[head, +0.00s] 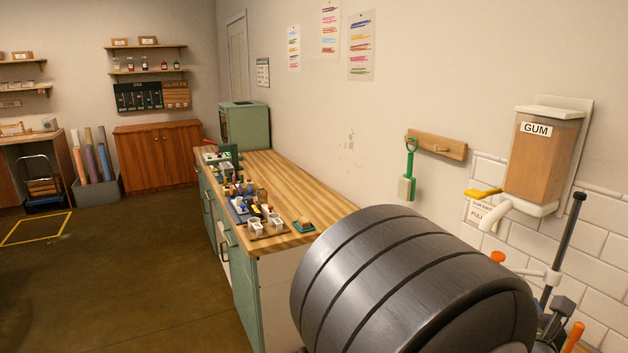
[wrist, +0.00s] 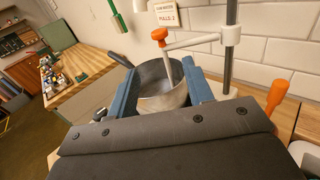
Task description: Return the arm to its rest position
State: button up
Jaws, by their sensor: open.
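My gripper (wrist: 160,66) shows in the wrist view with its two blue jaws apart. A grey metal cup (wrist: 160,88) stands between the jaws, below a white arm with an orange knob (wrist: 159,35). I cannot tell whether either jaw touches the cup. The dark plate across the bottom of the wrist view is part of my own gripper. In the head view a large dark cylinder, my own arm, fills the lower right and hides the cup and most of my gripper.
A GUM dispenser (head: 543,155) with a yellow lever hangs on the tiled wall. A black post (head: 566,238) with a white clamp stands below it. A wooden counter (head: 290,185) bears small jars and tools. A green-handled brush (head: 409,170) hangs on the wall. The floor at left is open.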

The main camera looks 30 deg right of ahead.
aim_at(499, 255)
jog(key=x, duration=1.3)
jog(key=shift+w+d, duration=0.2)
notch_tip(499, 255, up, 18)
jog(key=v, duration=1.6)
jog(key=shift+s+a, duration=0.2)
jog(key=shift+f, duration=0.15)
